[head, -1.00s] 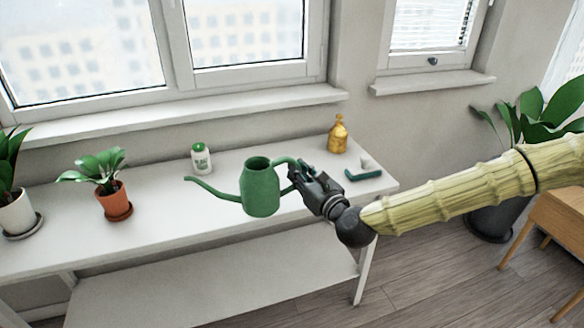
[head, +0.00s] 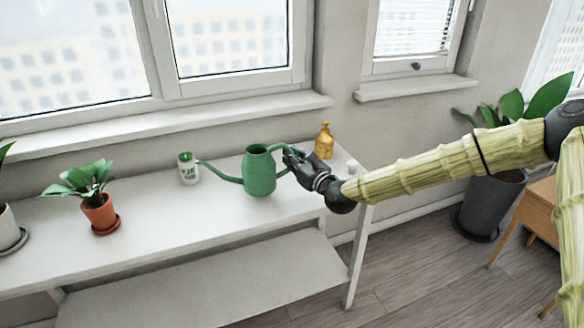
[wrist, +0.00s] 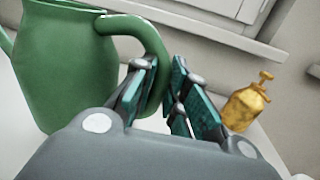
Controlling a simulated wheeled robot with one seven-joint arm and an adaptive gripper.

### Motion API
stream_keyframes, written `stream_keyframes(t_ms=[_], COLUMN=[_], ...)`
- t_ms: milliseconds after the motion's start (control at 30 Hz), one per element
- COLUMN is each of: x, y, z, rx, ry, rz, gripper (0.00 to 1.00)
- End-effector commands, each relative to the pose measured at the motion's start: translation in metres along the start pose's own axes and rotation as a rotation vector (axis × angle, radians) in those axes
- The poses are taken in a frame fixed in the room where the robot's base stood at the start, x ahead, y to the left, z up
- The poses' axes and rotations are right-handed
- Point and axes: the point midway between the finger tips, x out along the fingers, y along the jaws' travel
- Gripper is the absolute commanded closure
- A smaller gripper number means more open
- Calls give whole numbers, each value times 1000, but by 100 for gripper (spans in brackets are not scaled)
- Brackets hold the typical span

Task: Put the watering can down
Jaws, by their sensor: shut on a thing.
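The green watering can (head: 259,172) is upright at the right part of the white table (head: 150,232), its spout pointing left. Its base appears at the tabletop, though I cannot tell whether it is touching. My gripper (head: 290,160) is at the can's right side, shut on its handle. In the wrist view the can (wrist: 65,70) fills the left, and its curved handle passes down between the fingers of my gripper (wrist: 163,95).
A white plant-food bottle (head: 188,169) stands left of the can, near the spout. A yellow spray bottle (head: 324,141) stands behind my gripper. A plant in a terracotta pot (head: 100,213) is further left. Table space in front of the can is clear.

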Motion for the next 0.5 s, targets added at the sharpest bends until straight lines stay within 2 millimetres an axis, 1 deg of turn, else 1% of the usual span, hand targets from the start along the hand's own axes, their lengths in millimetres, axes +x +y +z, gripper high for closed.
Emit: stream_keyframes(t_ms=[33, 100, 233, 300, 500], x=[-1, -1, -1, -1, -2], y=[1, 1, 0, 0, 0], z=[-8, -18, -31, -34, -34], rx=[0, -1, 0, -1, 0], ry=[2, 3, 1, 1, 0], rz=[1, 2, 2, 1, 1], gripper=[100, 100, 100, 100, 100])
